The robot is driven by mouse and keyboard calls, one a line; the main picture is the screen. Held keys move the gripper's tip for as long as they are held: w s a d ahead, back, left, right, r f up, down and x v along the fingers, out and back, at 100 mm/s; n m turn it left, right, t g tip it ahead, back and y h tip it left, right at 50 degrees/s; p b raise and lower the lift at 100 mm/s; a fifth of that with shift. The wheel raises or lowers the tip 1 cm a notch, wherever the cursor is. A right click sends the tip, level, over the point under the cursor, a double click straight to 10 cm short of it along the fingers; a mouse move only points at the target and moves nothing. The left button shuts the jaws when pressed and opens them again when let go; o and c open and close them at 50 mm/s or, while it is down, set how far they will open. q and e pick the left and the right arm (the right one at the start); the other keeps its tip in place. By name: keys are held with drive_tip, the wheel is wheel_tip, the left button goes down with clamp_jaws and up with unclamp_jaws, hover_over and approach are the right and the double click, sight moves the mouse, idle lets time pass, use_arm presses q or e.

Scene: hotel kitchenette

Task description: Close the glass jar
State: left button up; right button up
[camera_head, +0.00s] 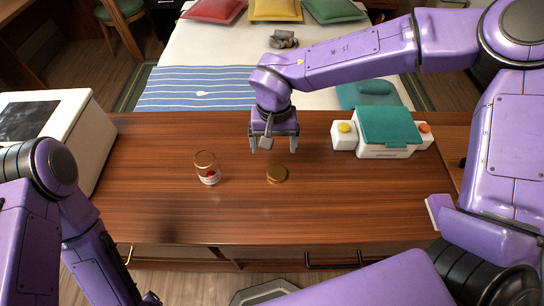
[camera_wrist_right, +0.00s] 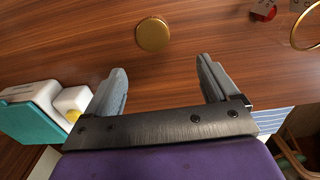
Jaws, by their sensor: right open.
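The glass jar (camera_head: 208,173) stands upright on the wooden counter, left of centre in the head view. It has a gold rim, an open top and something red inside. Part of it shows at the right edge of the right wrist view (camera_wrist_right: 303,28). The round gold lid (camera_head: 277,174) lies flat on the counter to the right of the jar, and it also shows in the right wrist view (camera_wrist_right: 153,34). My right gripper (camera_head: 274,146) is open and empty, above the counter just behind the lid. My left arm shows at the left, but its gripper is not visible.
A white appliance (camera_head: 88,140) stands at the counter's left end. A white box with a teal lid (camera_head: 386,127) and yellow and orange knobs stands at the right. The counter (camera_head: 320,205) is clear around the lid. A bed lies behind.

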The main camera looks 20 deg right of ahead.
drive_tip(key=s, duration=0.2)
hover_over(277, 172)
drive_tip(key=f, duration=0.4)
drive_tip(key=shift+w+a+f, duration=0.1)
drive_tip(key=shift+w+f, duration=0.3)
drive_tip(key=shift+s, duration=0.3)
drive_tip(key=shift+f+p, duration=0.5)
drive_tip(key=shift+f, duration=2.2)
drive_tip(key=c, duration=1.1)
